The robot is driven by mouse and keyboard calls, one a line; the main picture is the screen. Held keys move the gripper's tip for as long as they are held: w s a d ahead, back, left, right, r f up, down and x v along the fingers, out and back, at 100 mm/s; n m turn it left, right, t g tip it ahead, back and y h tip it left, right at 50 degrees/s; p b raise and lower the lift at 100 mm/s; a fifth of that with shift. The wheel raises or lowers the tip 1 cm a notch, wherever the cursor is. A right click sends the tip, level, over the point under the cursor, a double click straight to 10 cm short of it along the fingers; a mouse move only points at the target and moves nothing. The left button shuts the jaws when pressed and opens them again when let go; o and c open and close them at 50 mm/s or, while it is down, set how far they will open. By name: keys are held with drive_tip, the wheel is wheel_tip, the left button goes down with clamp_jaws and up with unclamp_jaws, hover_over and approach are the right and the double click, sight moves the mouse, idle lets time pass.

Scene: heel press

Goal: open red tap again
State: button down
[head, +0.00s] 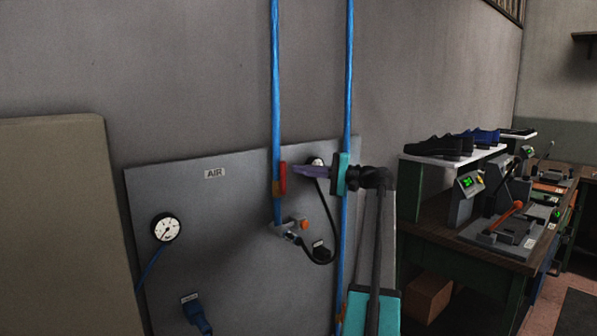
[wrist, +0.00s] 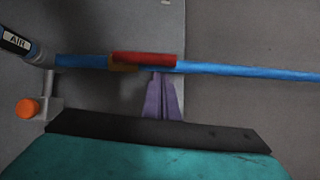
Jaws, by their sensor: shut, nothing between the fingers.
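The red tap (head: 283,177) is on the left vertical blue pipe (head: 276,90). Its red handle lies along the pipe, over a brass body. In the wrist view the red handle (wrist: 143,58) is also parallel to the pipe, with the brass body (wrist: 122,69) partly showing beneath it. My gripper (head: 295,170) has its purple fingers shut and empty, pointing left at the tap. In the wrist view the closed fingertips (wrist: 160,76) are at the pipe beside the handle's lower edge. I cannot tell whether they touch it.
An orange-knobbed fitting (head: 303,225) and a black hose loop sit below the tap. A second blue pipe (head: 348,70) runs behind my gripper. A bench with presses (head: 510,215) and shoes stands right.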

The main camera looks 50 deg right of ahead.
drive_tip(key=d+v, duration=0.1)
drive_tip(key=v, duration=1)
drive_tip(key=shift+d+r+b, duration=0.15)
drive_tip(key=shift+d+b, duration=0.15)
drive_tip(key=shift+b, duration=0.15)
drive_tip(key=shift+s, duration=0.1)
